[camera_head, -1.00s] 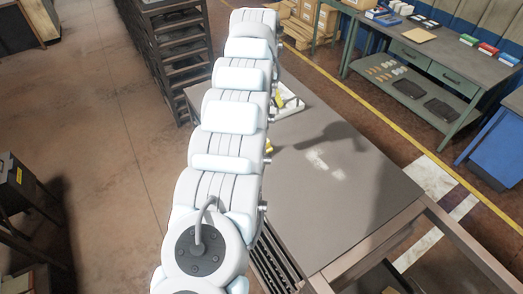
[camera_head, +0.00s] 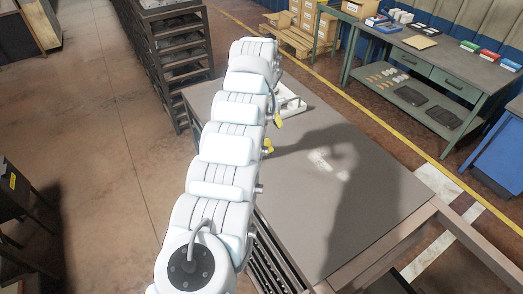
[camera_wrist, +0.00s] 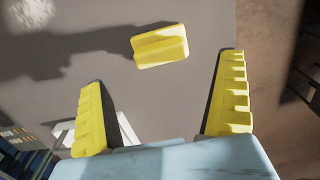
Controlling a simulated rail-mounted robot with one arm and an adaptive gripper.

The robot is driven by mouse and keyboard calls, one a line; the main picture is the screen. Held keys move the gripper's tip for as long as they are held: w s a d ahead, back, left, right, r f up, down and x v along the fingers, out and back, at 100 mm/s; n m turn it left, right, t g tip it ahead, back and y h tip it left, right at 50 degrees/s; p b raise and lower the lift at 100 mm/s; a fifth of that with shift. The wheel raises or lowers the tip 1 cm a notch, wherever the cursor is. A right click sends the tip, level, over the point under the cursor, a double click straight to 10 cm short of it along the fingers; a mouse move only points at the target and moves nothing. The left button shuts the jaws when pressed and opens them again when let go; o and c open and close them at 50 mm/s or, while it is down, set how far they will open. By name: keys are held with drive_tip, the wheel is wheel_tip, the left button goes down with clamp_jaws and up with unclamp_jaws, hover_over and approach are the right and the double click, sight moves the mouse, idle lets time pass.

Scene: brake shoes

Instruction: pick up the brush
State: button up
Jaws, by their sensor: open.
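The brush appears as a small yellow block with a raised ridge (camera_wrist: 160,45), lying on the grey table (camera_head: 310,215). In the wrist view it is at top centre, beyond my fingertips and roughly between their lines. In the head view a yellow bit of it (camera_head: 268,146) shows beside my white arm, which hides the rest. My gripper (camera_wrist: 165,70) has two yellow ridged fingers, spread wide with nothing between them. In the head view only a yellow finger (camera_head: 278,121) shows past the arm. I cannot tell the exact height above the table.
A white tray (camera_head: 292,104) with items sits at the table's far edge, partly behind my arm. A dark rack (camera_head: 182,60) stands behind on the left. A green workbench (camera_head: 425,75) stands at the back right. The table's right half is clear.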

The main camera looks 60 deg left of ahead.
drive_tip(key=shift+d+f+p, duration=0.15)
drive_tip(key=shift+f+p, duration=0.4)
drive_tip(key=shift+f, duration=1.05)
drive_tip(key=shift+d+f+p, duration=0.1)
drive_tip(key=shift+f+p, duration=0.45)
drive_tip(key=shift+f, duration=1)
drive_tip(key=shift+a+f, duration=0.1)
drive_tip(key=shift+f, duration=0.7)
drive_tip(key=c, duration=1.2)
